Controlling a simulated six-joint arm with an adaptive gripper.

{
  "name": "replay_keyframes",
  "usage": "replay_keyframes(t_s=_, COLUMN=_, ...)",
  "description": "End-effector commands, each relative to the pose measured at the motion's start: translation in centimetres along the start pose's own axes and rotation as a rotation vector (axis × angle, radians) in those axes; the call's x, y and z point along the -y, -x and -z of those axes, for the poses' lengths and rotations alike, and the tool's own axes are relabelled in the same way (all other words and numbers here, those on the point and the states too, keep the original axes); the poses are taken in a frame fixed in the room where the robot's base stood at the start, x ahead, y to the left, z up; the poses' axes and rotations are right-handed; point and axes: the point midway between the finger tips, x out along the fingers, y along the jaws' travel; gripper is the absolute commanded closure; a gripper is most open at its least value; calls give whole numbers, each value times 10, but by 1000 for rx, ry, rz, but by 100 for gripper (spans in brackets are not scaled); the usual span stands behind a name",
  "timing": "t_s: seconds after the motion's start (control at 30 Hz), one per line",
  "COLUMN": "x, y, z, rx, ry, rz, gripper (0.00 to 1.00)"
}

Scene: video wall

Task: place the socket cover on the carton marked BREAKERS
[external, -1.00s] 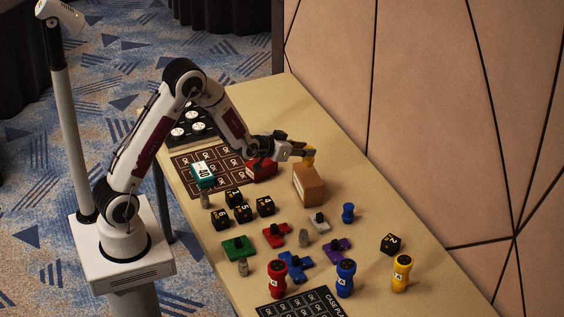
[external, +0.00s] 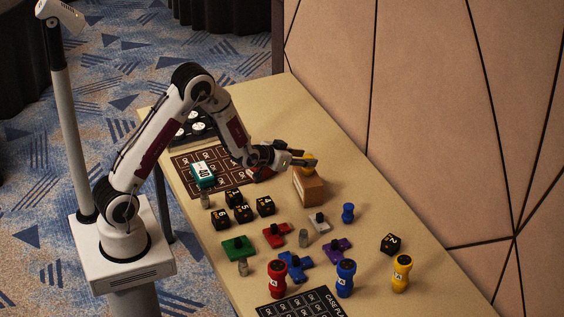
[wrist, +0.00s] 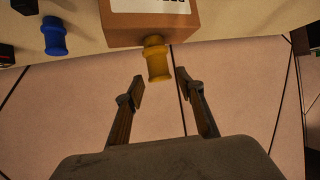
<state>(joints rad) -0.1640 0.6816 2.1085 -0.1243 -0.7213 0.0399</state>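A brown carton (external: 308,190) stands on the table by the wall side; in the wrist view the carton (wrist: 150,27) has a white label cut off at the top, its lettering unreadable. A yellow spool-shaped piece (wrist: 158,62), which may be the socket cover, appears to stand on the carton's top, inverted in this view. In the external view the yellow piece (external: 307,170) is partly hidden by my gripper (external: 308,162). In the wrist view my gripper (wrist: 161,87) is open, its fingertips apart and just short of the yellow piece.
A similar blue piece (external: 348,213) stands right of the carton. A red box (external: 263,174) is partly hidden under my wrist, and a teal box (external: 202,174) sits further left. Black numbered cubes, knobbed pieces and coloured bottles crowd the table's front. The panelled wall (external: 430,120) is close behind.

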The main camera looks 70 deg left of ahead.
Motion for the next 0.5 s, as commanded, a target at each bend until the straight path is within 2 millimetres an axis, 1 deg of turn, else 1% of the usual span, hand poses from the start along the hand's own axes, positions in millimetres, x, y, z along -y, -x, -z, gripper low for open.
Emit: replay_keyframes(t_s=0.5, x=0, y=2, z=4, rx=-1, ry=0, rz=0, gripper=58)
